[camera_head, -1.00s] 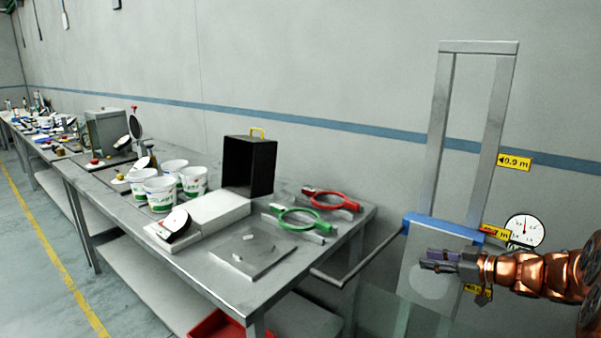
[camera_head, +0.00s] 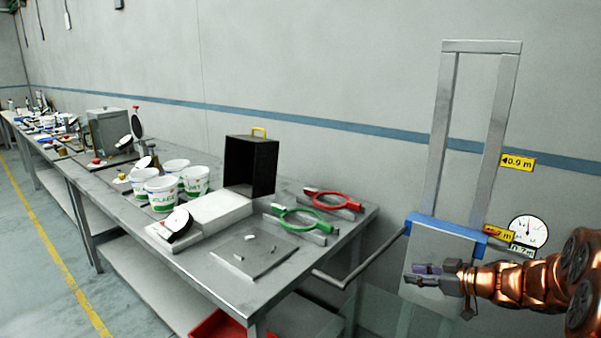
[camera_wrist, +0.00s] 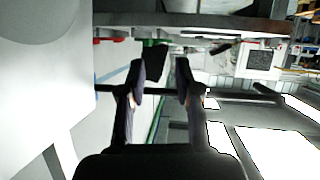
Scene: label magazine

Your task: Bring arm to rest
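My arm reaches in from the right edge in the head view, copper-coloured. Its gripper (camera_head: 425,274) points left, in front of the pale panel with a blue top edge (camera_head: 445,232). In the wrist view my gripper (camera_wrist: 160,85) shows two dark fingers with a clear gap between them. It is open, and I see nothing held between the fingers. A thin dark bar crosses the wrist view behind the fingers. Whether the gripper touches the panel cannot be told.
A long metal workbench (camera_head: 222,292) runs along the left with white tubs (camera_head: 161,193), a black box (camera_head: 250,166), and green (camera_head: 297,219) and red (camera_head: 331,200) ring tools. A grey upright frame (camera_head: 440,130) and a round gauge (camera_head: 527,232) stand by the wall. Floor on the left is clear.

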